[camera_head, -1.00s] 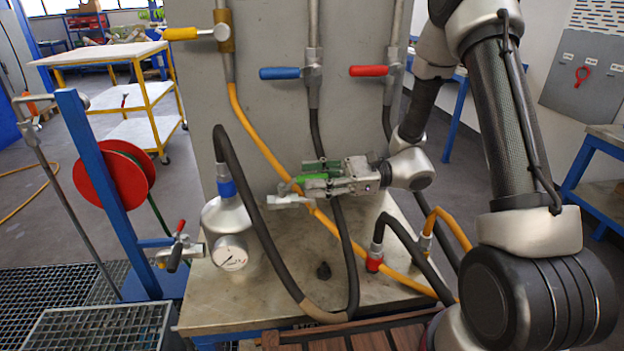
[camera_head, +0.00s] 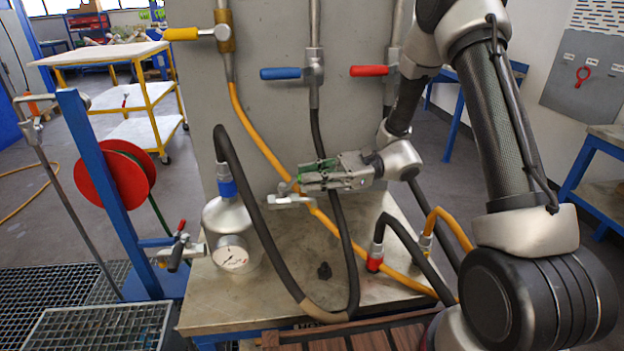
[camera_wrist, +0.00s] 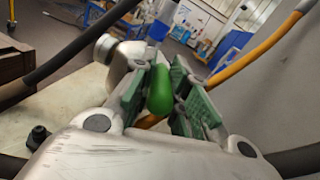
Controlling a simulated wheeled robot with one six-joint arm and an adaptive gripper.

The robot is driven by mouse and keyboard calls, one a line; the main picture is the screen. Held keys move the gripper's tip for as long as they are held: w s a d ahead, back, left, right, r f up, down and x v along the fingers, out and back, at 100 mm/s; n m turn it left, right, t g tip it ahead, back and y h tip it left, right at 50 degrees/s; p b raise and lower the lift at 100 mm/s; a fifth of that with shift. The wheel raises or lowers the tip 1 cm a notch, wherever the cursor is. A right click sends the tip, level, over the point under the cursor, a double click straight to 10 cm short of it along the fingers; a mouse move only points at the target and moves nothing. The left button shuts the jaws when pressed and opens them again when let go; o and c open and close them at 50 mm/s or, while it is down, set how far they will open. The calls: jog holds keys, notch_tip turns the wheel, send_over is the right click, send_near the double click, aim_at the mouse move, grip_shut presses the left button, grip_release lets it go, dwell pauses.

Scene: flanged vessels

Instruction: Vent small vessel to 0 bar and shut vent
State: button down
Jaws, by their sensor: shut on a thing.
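The small silver vessel (camera_head: 226,217) stands at the left of the bench, with a blue band at its neck. Its round white gauge (camera_head: 232,254) faces me; the needle is too small to read surely. A silver valve fitting (camera_head: 290,201) sits to the right of the vessel, behind the black hose. My gripper (camera_head: 303,179) is at this fitting, pointing left. In the wrist view, the green handle (camera_wrist: 160,93) lies between the green-padded fingers of my gripper (camera_wrist: 161,75), which are shut on it. In the head view the fingers mostly hide the handle.
Yellow (camera_head: 181,34), blue (camera_head: 281,73) and red (camera_head: 369,70) valve handles are on the panel above. A black knob (camera_head: 324,270) stands on the bench.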

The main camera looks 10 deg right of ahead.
jog(key=shift+w+n+g, duration=0.4)
jog(key=shift+n+g, duration=0.3)
jog(key=shift+g, duration=0.2)
jog(key=c, duration=1.3)
grip_release()
jog(key=shift+f, duration=0.1)
jog(key=shift+c, duration=0.2)
jog(key=v, duration=1.2)
jog(key=shift+r, duration=0.25)
jog(key=shift+w, duration=0.1)
